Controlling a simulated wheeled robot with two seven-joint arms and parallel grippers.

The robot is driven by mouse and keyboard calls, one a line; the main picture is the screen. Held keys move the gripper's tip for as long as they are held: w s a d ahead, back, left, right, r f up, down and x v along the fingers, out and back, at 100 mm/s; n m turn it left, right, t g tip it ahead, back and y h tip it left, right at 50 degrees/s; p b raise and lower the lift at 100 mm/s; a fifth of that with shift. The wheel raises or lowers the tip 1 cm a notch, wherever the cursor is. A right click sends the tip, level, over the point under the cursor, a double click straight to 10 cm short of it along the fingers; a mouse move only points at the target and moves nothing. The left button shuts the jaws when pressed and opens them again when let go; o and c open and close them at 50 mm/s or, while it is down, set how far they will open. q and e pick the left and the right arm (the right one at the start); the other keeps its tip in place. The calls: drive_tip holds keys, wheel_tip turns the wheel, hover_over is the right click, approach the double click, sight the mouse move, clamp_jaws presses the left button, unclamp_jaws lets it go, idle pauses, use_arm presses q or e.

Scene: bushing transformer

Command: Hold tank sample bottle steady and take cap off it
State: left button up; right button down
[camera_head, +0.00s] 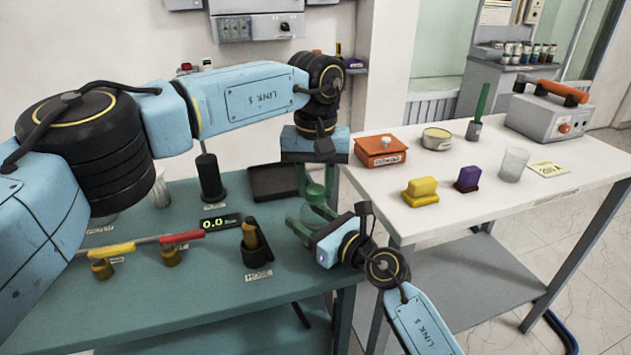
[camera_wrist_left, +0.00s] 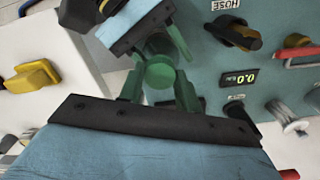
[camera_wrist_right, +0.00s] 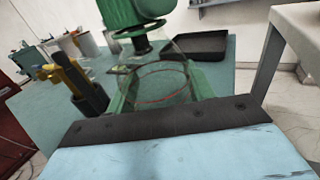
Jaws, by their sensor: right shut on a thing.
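The tank sample bottle (camera_wrist_right: 160,85) is clear, with a thin red ring, and stands between my right gripper's green fingers. My right gripper (camera_head: 311,226) is shut on it from the side; the bottle is hard to make out in the head view. The green cap (camera_head: 316,193) is above the bottle; it also shows in the left wrist view (camera_wrist_left: 160,73).
A black tray (camera_head: 274,182) lies just behind the bottle on the green table (camera_head: 215,270). A hose holder (camera_head: 255,246) and a 0.0 display (camera_head: 220,222) are to the left. The white table (camera_head: 590,165) on the right carries an orange box (camera_head: 381,152) and yellow and purple blocks.

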use_arm(q)
drive_tip(key=c, duration=0.5)
drive_tip(key=n, duration=1)
drive_tip(key=shift+n, duration=0.3)
drive_tip(key=n, duration=0.3)
drive_tip(key=shift+n, duration=0.4)
drive_tip(key=n, duration=0.7)
drive_tip(key=shift+r, duration=0.1)
drive_tip(key=n, duration=1.4)
drive_tip(key=shift+n, duration=0.4)
drive_tip(key=n, duration=0.5)
drive_tip(key=shift+n, duration=0.3)
drive_tip(key=n, duration=1.2)
drive_tip(key=shift+r, duration=0.1)
